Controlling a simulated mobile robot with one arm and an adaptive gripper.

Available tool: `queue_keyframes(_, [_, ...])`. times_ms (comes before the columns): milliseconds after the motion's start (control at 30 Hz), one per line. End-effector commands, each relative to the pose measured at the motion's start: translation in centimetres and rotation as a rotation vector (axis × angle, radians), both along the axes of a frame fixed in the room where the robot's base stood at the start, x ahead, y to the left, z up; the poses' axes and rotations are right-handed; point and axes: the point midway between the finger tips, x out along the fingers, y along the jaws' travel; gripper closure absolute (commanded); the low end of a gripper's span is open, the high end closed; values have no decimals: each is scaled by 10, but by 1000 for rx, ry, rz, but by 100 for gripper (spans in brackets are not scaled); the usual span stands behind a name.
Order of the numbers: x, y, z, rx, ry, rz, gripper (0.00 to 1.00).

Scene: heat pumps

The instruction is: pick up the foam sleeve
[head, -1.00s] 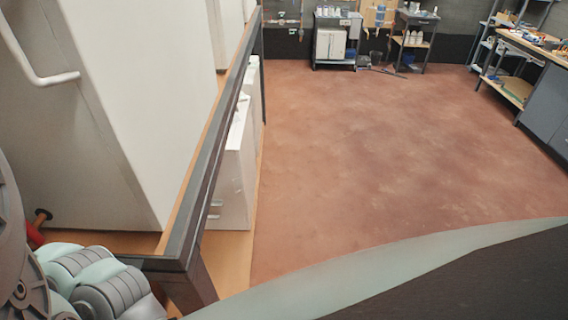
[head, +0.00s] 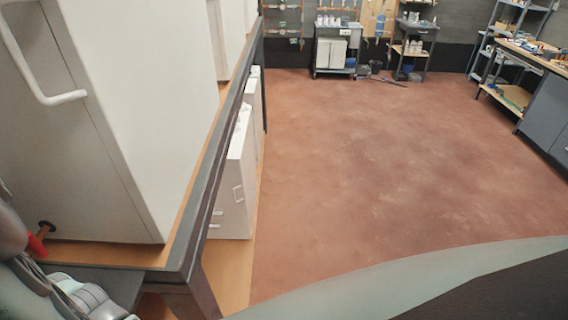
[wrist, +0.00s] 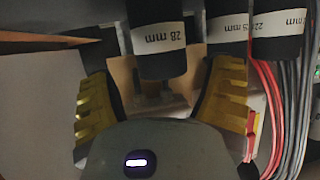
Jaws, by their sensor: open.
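Black foam sleeves with white printed labels show at the top of the wrist view. One marked 28 mm (wrist: 160,62) stands in the middle, its end between my gripper's fingers or just beyond them. I cannot tell the exact depth. A second black sleeve (wrist: 228,48) and a third (wrist: 279,46) are to its right, with labels partly readable. My gripper (wrist: 160,80) has its two yellow-padded fingers spread wide, with nothing held. In the head view the sleeves and my gripper's fingers do not show.
Red and grey cables (wrist: 272,110) hang close to the right finger. In the head view, a white cabinet with a handle (head: 110,130) stands on a dark-framed bench (head: 215,150) at left. A red part (head: 38,243) is near its base. The brown floor (head: 380,170) is clear.

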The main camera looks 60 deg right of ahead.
Motion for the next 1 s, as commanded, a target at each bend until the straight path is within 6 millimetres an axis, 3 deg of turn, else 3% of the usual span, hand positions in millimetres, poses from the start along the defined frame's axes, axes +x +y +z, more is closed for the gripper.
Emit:
queue_keyframes(500, [23,25,-13,1,-1,2,20])
queue_keyframes(867, [24,26,-16,0,0,2,18])
queue_keyframes(1000, [24,26,-16,0,0,1,33])
